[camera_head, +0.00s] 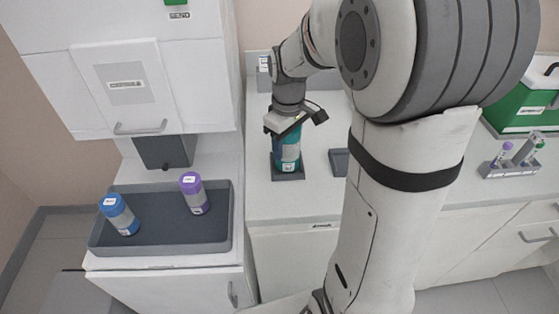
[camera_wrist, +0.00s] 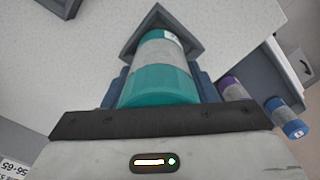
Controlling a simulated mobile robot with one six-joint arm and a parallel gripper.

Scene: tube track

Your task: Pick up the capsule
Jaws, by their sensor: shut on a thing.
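The capsule in my gripper is a teal cylinder (camera_head: 288,152) with a pale grey band. It stands upright in or just above a dark square holder (camera_head: 288,174) on the counter; I cannot tell whether its base is lifted. My gripper (camera_head: 287,134) is above it, shut around its upper part. In the wrist view the teal capsule (camera_wrist: 160,72) lies between the blue-grey fingers (camera_wrist: 161,92), and its far end is at the dark holder (camera_wrist: 161,20).
A dark tray (camera_head: 160,240) at left holds a blue capsule (camera_head: 120,214) and a purple capsule (camera_head: 194,193). Another dark holder (camera_head: 339,161) sits right of the gripped capsule. A tube rack (camera_head: 510,168) and a green box (camera_head: 522,108) stand at far right. White cabinets hang above the tray.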

